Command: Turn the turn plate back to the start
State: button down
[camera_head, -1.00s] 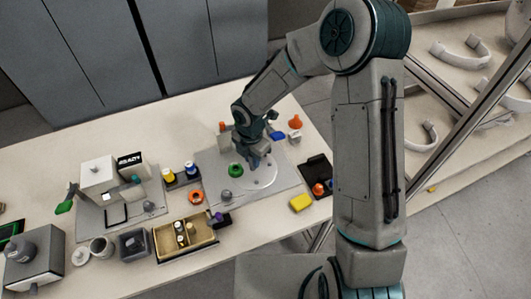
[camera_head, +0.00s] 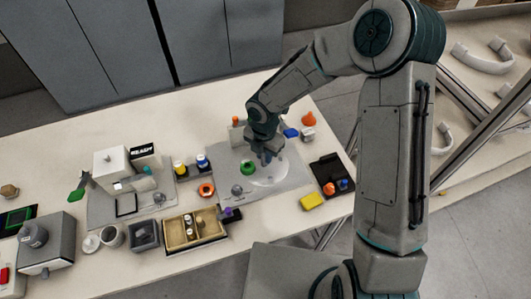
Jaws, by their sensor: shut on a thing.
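The turn plate (camera_head: 270,173) is a pale round disc on a grey base board (camera_head: 219,155) near the middle of the table. My gripper (camera_head: 266,157) points down over the disc's upper left part, and its fingers are small in this view. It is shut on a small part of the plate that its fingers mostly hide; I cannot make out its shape. A green ring (camera_head: 247,167) stands just left of my gripper. A grey knob-like piece (camera_head: 237,190) stands lower left on the board.
An orange ring (camera_head: 206,190), a wooden divided box (camera_head: 181,231) and a yellow block (camera_head: 311,201) lie around the board. A black tray (camera_head: 331,172) is at the right edge. A blue piece (camera_head: 291,133) and an orange cone (camera_head: 308,118) stand behind.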

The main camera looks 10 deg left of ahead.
jog(key=c, duration=1.3)
grip_release()
jog(key=shift+o, duration=0.2)
notch_tip(320, 180, up, 14)
jog(key=shift+f, duration=0.1)
jog(key=s+d+r+m+t, duration=0.1)
jog(key=s+d+r+m, duration=0.3)
jog(key=d+m, duration=0.4)
jog(key=s+d+r+m+t, duration=0.1)
jog(key=s+d+r+m, duration=0.3)
jog(key=m, duration=0.8)
jog(key=s+d+r+m+t, duration=0.1)
jog(key=s+d+r+m, duration=0.2)
jog(key=s+d+m, duration=0.4)
jog(key=d+m, duration=0.4)
jog(key=d, duration=0.1)
jog(key=shift+r, duration=0.4)
